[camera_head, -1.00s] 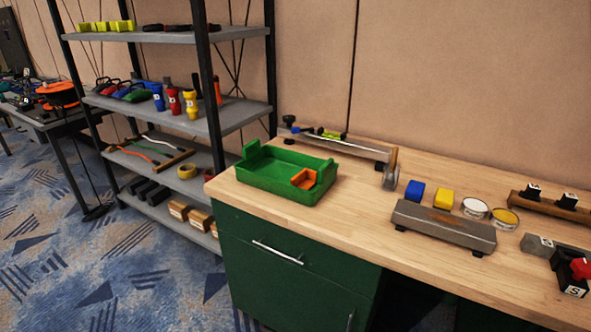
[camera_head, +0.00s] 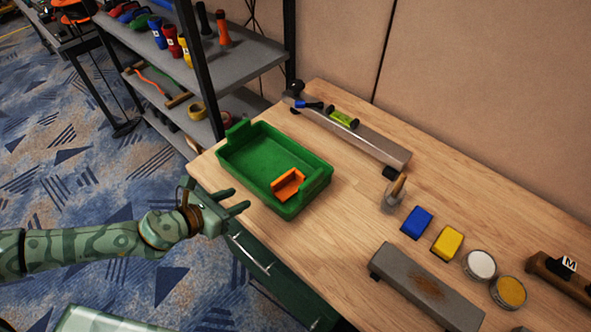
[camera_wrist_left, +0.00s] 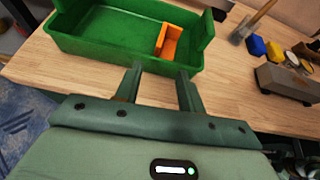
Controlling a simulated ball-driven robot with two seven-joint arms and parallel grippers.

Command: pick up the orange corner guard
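The orange corner guard (camera_head: 287,184) lies inside the green tray (camera_head: 229,171), near the tray's right end. It also shows in the left wrist view (camera_wrist_left: 169,40), past my fingertips. My left gripper (camera_head: 243,199) is at the front left edge of the workbench, to the left of the tray and apart from it. Its two fingers (camera_wrist_left: 160,71) are spread with nothing between them. My right gripper is in neither view.
The wooden workbench (camera_head: 330,235) holds a grey rail (camera_head: 374,146) behind the tray, a blue block (camera_head: 416,222), a yellow block (camera_head: 447,243) and a grey block (camera_head: 425,290). A metal shelf (camera_head: 249,63) stands at the back left. Bare wood lies right of the tray.

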